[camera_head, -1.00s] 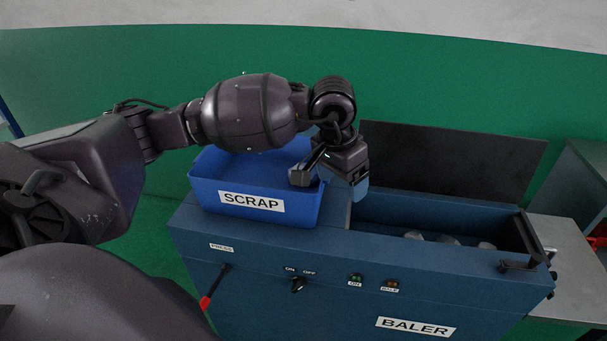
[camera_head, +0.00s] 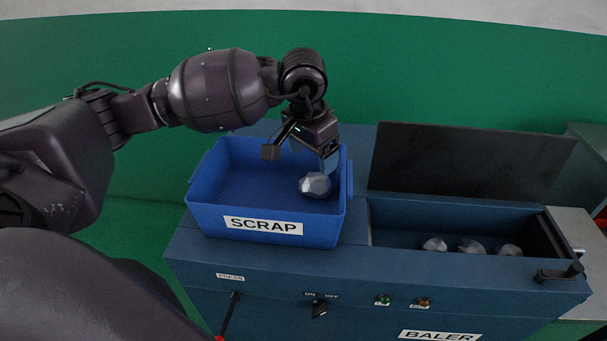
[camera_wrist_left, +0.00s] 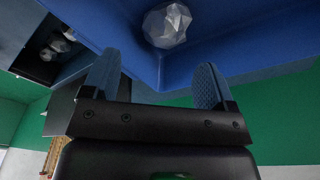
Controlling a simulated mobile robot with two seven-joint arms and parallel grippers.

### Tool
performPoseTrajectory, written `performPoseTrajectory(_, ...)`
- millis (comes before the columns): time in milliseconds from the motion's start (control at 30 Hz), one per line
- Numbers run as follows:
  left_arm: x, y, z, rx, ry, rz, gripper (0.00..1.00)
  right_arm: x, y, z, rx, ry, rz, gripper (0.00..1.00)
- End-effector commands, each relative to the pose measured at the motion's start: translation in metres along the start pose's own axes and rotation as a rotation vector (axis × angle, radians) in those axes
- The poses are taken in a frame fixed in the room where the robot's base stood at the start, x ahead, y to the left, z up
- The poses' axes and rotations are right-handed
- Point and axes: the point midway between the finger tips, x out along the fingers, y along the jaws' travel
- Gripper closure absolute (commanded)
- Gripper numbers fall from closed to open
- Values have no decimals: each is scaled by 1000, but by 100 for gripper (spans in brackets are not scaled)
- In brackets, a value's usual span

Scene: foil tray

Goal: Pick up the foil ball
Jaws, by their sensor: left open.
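A silver foil ball (camera_head: 315,185) lies in the right part of the blue SCRAP bin (camera_head: 215,215), on its floor near the right wall. It also shows in the left wrist view (camera_wrist_left: 167,25), beyond the fingertips and roughly between them. My left gripper (camera_head: 301,156) is over the bin, above and a little behind the ball, apart from it. In the left wrist view its two blue-padded fingers (camera_wrist_left: 157,82) are spread wide with nothing between them. My right gripper is not in view.
The bin stands on the left part of the blue baler (camera_head: 440,295). The baler's open chamber, right of the bin, holds several foil balls (camera_head: 471,246). Its dark lid (camera_head: 470,160) stands raised behind. A handle (camera_head: 558,272) is at the chamber's right front.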

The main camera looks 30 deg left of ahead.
Motion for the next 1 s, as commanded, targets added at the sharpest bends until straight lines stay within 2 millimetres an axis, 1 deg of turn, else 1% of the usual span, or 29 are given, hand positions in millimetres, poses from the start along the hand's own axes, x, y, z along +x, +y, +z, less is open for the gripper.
performPoseTrajectory(167, 1, 0, 0, 0, 0, 1, 21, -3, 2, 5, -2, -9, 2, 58)
performPoseTrajectory(267, 8, 0, 0, 0, -1, 2, 21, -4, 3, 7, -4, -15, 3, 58)
performPoseTrajectory(500, 42, 1, 0, -2, -3, 2, 21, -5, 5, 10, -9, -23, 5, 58)
performPoseTrajectory(667, 54, 1, 0, 0, -1, 1, 21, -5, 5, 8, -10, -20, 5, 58)
performPoseTrajectory(833, 65, 1, -2, -1, -1, 2, 21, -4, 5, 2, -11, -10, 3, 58)
performPoseTrajectory(1000, 87, 3, -5, -2, -2, 3, 21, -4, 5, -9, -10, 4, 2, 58)
